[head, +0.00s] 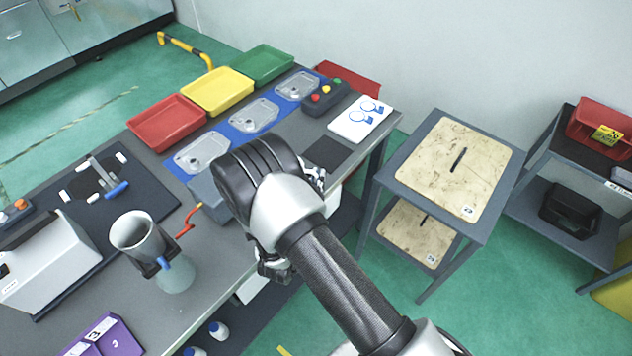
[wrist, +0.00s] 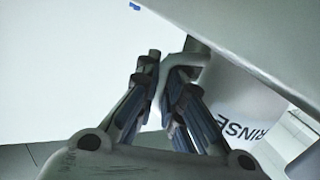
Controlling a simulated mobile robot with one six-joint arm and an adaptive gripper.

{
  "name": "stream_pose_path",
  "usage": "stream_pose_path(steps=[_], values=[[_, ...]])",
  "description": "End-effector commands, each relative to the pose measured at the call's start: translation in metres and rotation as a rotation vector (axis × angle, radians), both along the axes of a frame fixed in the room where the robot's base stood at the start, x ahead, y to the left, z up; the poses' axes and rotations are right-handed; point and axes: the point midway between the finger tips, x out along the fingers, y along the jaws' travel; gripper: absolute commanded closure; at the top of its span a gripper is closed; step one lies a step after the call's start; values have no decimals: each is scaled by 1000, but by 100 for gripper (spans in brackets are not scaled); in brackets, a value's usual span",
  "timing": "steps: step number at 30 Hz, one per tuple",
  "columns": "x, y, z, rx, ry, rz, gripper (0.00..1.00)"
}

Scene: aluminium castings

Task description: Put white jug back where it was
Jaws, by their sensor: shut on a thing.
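In the wrist view my gripper (wrist: 165,80) is shut on the pale curved handle of the white jug (wrist: 245,105). The jug's body is to the right of the fingers, with dark lettering "RINSE" on its side. Its upper part is cut off by a pale slanted surface across the top right. Whether the jug touches a surface below is not clear.
The grey workbench (head: 225,262) carries red (head: 167,122), yellow (head: 217,91) and green (head: 262,63) trays, a grey cylinder (head: 135,235) and a purple box (head: 105,338). White bottles (head: 218,330) stand low under its front edge. A trolley (head: 455,165) stands to the right.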

Motion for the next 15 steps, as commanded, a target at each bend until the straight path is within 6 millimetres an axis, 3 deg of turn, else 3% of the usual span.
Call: stream_pose_path(steps=[9,10,15], values=[[0,0,-3,1,-1,0,100],[0,0,-3,0,0,0,91],[0,0,-2,0,1,0,79]])
